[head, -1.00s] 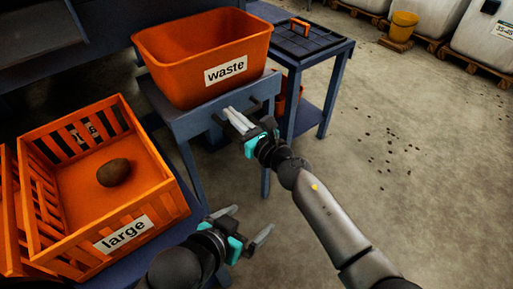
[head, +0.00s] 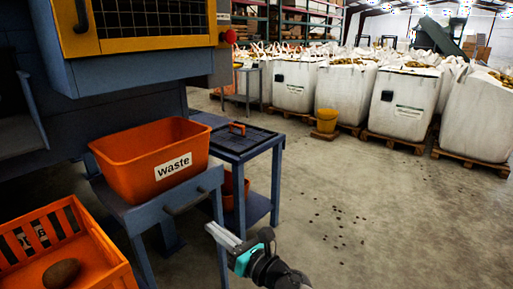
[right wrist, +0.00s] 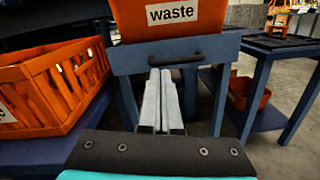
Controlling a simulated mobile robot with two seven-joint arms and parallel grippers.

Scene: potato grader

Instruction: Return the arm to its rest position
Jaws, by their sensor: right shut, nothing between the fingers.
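My right gripper (head: 226,238) is at the bottom of the head view, in front of the blue stand that holds the waste bin. Its two grey fingers are together with nothing between them. In the right wrist view the shut fingers (right wrist: 162,98) point toward the dark handle on the front of that stand; I cannot tell the exact gap. Only the end of the right arm shows in the head view. My left gripper is outside both views now.
An orange waste bin (head: 128,166) sits on the blue stand (head: 193,187). An orange crate (head: 103,262) holding a potato (head: 61,273) is at lower left. A dark-topped table (head: 240,143) stands behind. Bulk bags (head: 340,93) line the back. The floor at right is mostly open.

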